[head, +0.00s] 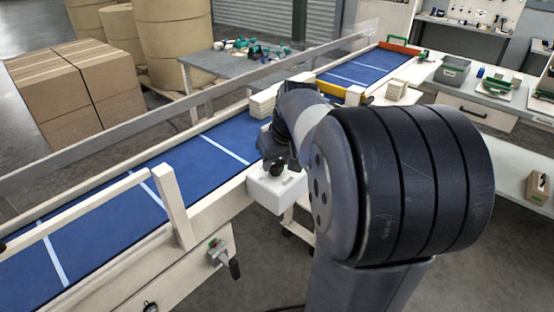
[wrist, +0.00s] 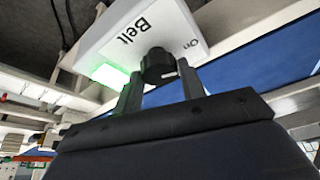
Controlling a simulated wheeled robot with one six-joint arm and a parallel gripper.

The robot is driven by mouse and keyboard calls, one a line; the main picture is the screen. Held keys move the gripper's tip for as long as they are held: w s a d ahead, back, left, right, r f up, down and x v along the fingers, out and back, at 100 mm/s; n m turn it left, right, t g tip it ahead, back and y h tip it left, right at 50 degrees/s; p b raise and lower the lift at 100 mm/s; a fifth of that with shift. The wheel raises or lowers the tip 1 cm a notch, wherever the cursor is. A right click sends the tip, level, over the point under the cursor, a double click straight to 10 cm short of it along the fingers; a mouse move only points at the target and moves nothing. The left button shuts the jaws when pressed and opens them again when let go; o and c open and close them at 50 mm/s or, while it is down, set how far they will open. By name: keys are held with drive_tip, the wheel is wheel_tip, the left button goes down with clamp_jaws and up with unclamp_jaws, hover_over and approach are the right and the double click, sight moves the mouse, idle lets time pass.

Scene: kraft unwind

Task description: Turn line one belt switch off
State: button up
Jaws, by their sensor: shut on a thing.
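The belt switch is a white box (wrist: 120,40) marked "Belt" and "On", with a black knob (wrist: 158,64) on its face. A lit green patch (wrist: 110,75) shows beside the knob. In the head view the white box (head: 272,192) sits at the near side of the conveyor, with the dark knob (head: 277,169) on top. My gripper (wrist: 160,82) is shut on the knob, one finger on each side of it. A small pale mark shows on the knob's edge; I cannot tell its exact setting. My arm hides part of the area around the box in the head view.
The blue conveyor belt (head: 185,165) runs behind the box, with pale rails and an upright post (head: 173,205). Another control with a dark handle (head: 222,256) is on the frame lower left. Cartons (head: 75,90) stand beyond.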

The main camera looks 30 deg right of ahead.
drive_tip(key=m+h, duration=0.1)
drive_tip(key=m, duration=0.1)
drive_tip(key=shift+a+m, duration=0.15)
drive_tip(key=shift+m, duration=0.25)
drive_tip(key=m+h, duration=0.1)
drive_tip(key=m, duration=0.3)
drive_tip(key=shift+w+a+g+h, duration=0.1)
drive_tip(key=shift+g+h, duration=0.3)
drive_tip(key=m+g, duration=0.1)
drive_tip(key=m, duration=0.2)
drive_tip(key=m+g+h, duration=0.1)
drive_tip(key=m, duration=0.3)
drive_tip(key=shift+w, duration=0.15)
drive_tip(key=shift+h, duration=0.3)
drive_tip(key=o, duration=1)
drive_tip(key=shift+c, duration=0.2)
